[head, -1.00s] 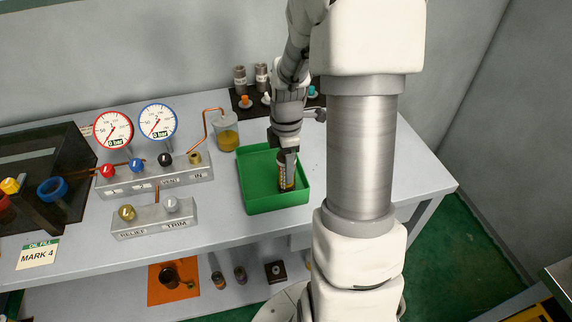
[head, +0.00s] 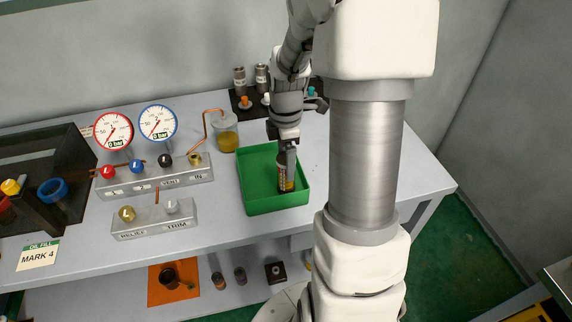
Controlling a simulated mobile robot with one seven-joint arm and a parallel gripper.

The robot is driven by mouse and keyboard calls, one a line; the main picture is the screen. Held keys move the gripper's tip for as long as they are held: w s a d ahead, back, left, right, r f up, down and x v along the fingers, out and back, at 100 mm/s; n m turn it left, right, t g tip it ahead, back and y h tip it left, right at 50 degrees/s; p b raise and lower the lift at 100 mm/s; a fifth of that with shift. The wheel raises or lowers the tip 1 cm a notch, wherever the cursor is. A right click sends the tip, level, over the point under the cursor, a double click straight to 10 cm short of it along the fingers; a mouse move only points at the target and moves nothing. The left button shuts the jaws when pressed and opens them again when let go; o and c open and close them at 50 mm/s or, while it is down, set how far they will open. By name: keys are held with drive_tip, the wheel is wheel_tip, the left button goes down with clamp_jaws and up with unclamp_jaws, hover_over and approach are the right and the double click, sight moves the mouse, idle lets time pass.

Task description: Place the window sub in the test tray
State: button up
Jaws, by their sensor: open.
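The green test tray (head: 277,203) sits on the bench, right of the valve blocks. The window sub (head: 284,184), a dark upright cylinder with an amber window and metallic lettering, stands inside the tray, toward its right side. My gripper (head: 287,160) is directly above the sub, reaching down into the tray. Its fingers are open around or beside the sub's top; the exact gap is hidden by the hand.
Left of the tray are a gauge manifold (head: 155,175) and a smaller relief and trim block (head: 155,220). A jar of yellow oil (head: 227,137) stands behind the tray's left corner. A black mat (head: 243,106) holds fittings at the back. The bench right of the tray is clear.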

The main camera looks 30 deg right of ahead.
wheel_tip(320, 180, up, 10)
drive_tip(key=shift+f+p, duration=0.25)
drive_tip(key=shift+p, duration=0.15)
